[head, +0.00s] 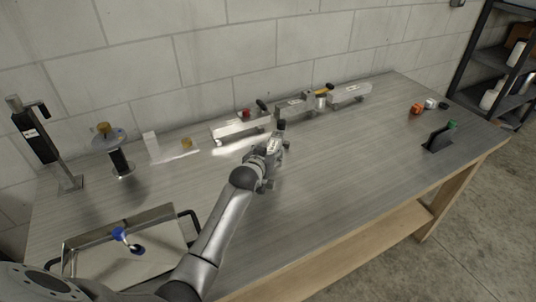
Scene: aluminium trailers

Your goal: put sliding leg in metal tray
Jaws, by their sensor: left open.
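The metal tray (137,211) lies at the front left of the table, with raised metal sides and black handles. A blue-topped part (119,234) with a dark lower end is in it. A tall post with a black sleeve and side handle (36,137) stands on a small foot plate at the far left. I cannot tell for sure which part is the sliding leg. My left gripper (279,139) is open over the middle of the table, just in front of the aluminium bars; its fingers are small here and I see nothing held. My right gripper is out of view.
Aluminium bars (241,126) with coloured knobs line the back by the block wall. A round plate on a stem (109,141) and an angled metal piece (170,154) stand at left. A black green-topped part (438,138) is at right. The table's centre right is clear.

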